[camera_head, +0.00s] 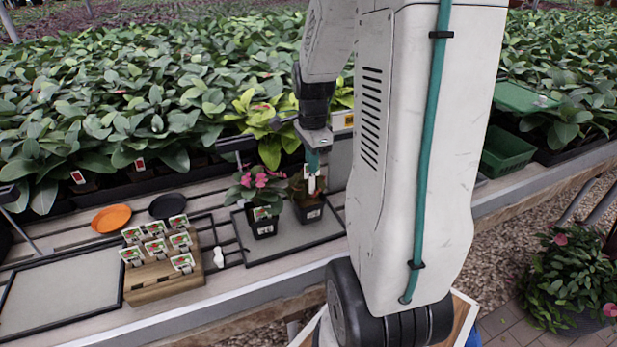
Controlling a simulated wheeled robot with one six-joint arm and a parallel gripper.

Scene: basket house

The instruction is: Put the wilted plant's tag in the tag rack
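The wilted plant (303,191), with drooping brownish leaves, stands in a small dark pot on the right of a grey tray (288,237). Its white tag (311,183) stands upright among the leaves. My gripper (313,163) points down directly over this plant. Its teal fingertips are at the tag's upper end; whether they are shut on it is too small to tell. The tag rack appears to be the wooden block (160,283) at the left front, holding several picture tags. Part of it is hidden by those tags.
A pink-flowered plant (260,190) in a dark pot stands just left of the wilted one. An orange dish (111,218), a black dish (167,206) and a small white object (218,257) lie near the block. An empty grey tray (60,297) is far left. Dense foliage lies behind.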

